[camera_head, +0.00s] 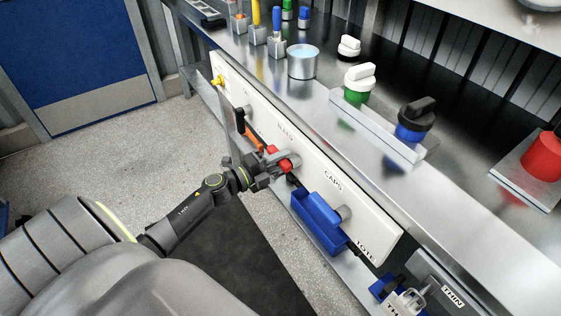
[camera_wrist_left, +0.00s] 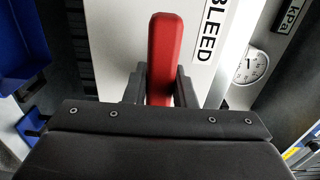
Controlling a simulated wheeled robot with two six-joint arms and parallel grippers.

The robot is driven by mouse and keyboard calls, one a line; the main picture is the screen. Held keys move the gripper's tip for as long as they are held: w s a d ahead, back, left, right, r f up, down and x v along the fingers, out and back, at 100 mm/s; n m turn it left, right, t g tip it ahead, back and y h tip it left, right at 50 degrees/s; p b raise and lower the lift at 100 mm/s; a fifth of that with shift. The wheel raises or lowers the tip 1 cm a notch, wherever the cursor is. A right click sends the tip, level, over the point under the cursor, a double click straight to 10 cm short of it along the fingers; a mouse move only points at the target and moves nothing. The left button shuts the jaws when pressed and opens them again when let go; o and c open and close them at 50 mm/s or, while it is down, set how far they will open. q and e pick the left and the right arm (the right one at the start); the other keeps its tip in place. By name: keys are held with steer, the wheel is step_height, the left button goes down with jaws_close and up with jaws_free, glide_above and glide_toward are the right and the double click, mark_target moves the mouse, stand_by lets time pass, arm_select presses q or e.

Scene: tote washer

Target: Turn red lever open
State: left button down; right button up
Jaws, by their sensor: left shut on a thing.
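The red lever (camera_head: 285,165) sits on the white front panel below the steel counter, near the BLEED label. In the left wrist view the red lever (camera_wrist_left: 164,55) stands upright in the picture, between the two fingers. My left gripper (camera_head: 272,170) reaches in from the left and is shut on the lever; it also shows in the wrist view (camera_wrist_left: 160,88). The lever's lower end is hidden behind the gripper body. My right gripper does not show clearly in either view.
A blue bin (camera_head: 318,224) hangs on the panel right of the lever, under the CAPS label. An orange part (camera_head: 254,138) and a yellow knob (camera_head: 217,81) are farther left. A gauge (camera_wrist_left: 252,66) shows in the wrist view. Capped items and a steel cup (camera_head: 302,62) stand on the counter.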

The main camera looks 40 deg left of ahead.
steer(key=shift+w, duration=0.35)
arm_select(q)
steer(key=c, duration=1.2)
jaws_free()
steer(key=shift+s, duration=0.15)
steer(key=shift+s+a+f, duration=0.1)
steer(key=shift+s+a, duration=0.05)
steer(key=shift+s, duration=0.1)
steer(key=b+v, duration=0.1)
steer(key=v, duration=1.5)
steer(key=shift+s+a, duration=0.15)
steer(key=shift+s, duration=0.15)
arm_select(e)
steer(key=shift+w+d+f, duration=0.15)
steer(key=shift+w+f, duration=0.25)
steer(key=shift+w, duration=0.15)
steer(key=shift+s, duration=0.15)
